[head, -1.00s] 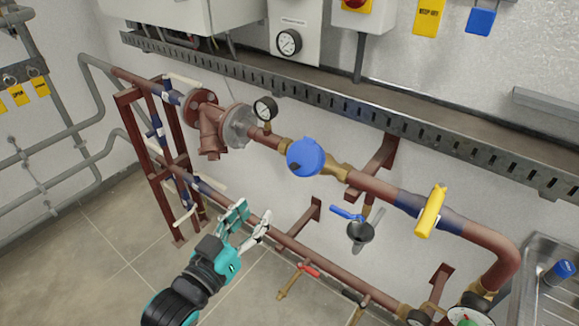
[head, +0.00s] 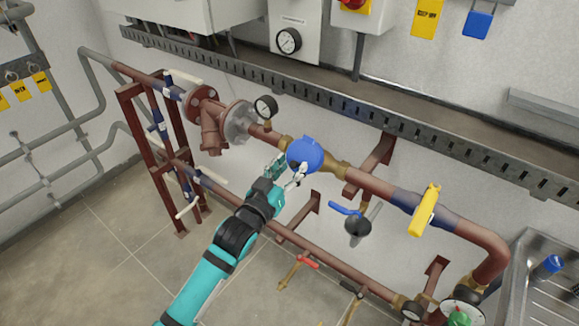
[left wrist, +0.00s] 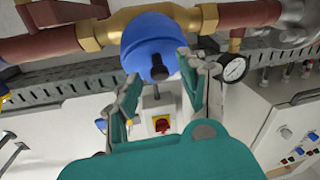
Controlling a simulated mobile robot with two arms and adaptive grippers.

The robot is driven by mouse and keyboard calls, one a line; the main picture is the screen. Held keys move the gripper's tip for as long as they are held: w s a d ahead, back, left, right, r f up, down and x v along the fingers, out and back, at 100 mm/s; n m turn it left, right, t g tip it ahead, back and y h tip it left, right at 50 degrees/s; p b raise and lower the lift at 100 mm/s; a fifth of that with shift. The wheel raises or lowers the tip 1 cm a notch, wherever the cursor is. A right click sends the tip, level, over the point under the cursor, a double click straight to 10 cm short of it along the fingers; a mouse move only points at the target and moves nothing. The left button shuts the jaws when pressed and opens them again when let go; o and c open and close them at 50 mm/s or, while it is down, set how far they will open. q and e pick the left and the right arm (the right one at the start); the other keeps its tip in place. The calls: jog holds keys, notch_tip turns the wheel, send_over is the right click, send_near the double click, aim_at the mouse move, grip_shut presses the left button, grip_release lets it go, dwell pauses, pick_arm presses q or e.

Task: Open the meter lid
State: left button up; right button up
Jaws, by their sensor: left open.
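The blue meter lid (head: 308,153) is round and sits on the brass meter body (head: 338,169) in the upper red-brown pipe. It looks closed. In the left wrist view the blue lid (left wrist: 150,42) shows large, with a small dark knob (left wrist: 158,73) on its near edge. My left gripper (head: 287,170) is at the lower left edge of the lid. In the left wrist view its open fingers (left wrist: 160,72) stand on either side of the knob, with nothing held. Whether a finger touches the lid cannot be told. My right gripper is not in view.
A pressure gauge (head: 265,107) stands on the pipe left of the meter. A yellow handle (head: 425,210) and a blue valve lever (head: 345,208) are to the right. The lower pipe (head: 325,269) runs below. A slotted metal tray (head: 385,119) runs along the wall behind.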

pick_arm(q)
grip_shut()
dwell(0.5)
